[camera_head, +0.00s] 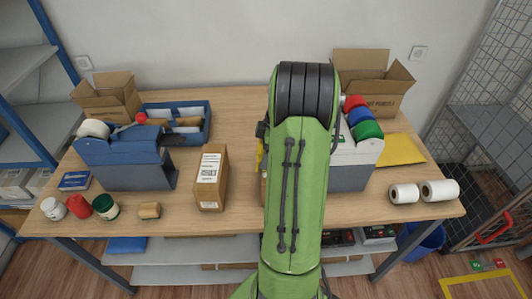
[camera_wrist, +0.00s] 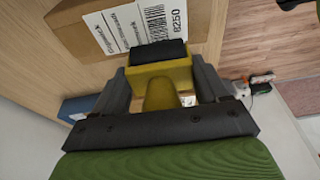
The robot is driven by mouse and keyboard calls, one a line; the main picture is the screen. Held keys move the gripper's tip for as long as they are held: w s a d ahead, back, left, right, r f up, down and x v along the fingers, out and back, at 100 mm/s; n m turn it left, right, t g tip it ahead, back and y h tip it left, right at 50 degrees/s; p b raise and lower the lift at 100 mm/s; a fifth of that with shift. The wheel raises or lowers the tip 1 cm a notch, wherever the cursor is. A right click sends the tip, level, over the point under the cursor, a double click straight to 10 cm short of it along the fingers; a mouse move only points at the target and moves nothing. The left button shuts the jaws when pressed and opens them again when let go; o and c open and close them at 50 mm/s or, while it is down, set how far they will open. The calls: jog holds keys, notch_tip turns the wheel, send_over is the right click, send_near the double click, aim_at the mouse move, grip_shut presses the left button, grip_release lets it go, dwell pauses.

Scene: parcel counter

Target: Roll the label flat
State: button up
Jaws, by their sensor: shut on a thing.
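My gripper (camera_wrist: 160,82) is shut on a yellow hand roller (camera_wrist: 162,92) with a black cylinder at its far end. In the wrist view, a brown carton (camera_wrist: 75,36) bears a white printed label (camera_wrist: 112,27) with a barcode. The black cylinder overlaps the label's near part in the picture; I cannot tell whether it touches. The visible label looks flat, but part of it is hidden. In the head view, my arm hides the gripper; a bit of yellow (camera_head: 260,155) shows beside it. A labelled carton (camera_head: 211,190) stands left of my arm, and a sliver of another brown box (camera_head: 263,190) shows behind it.
Open cartons stand at the back. The front middle is fairly clear.

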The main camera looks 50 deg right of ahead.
jog(key=shift+w+d, duration=0.15)
jog(key=shift+d, duration=0.1)
jog(key=shift+f+b, duration=0.55)
jog(key=shift+b, duration=0.05)
dwell(0.4)
jog(key=shift+s+d, duration=0.5)
jog(key=shift+s, duration=0.25)
jog(key=shift+s+d, duration=0.5)
jog(key=shift+s, duration=0.2)
jog(key=shift+s+d, duration=0.6)
jog(key=shift+s, duration=0.05)
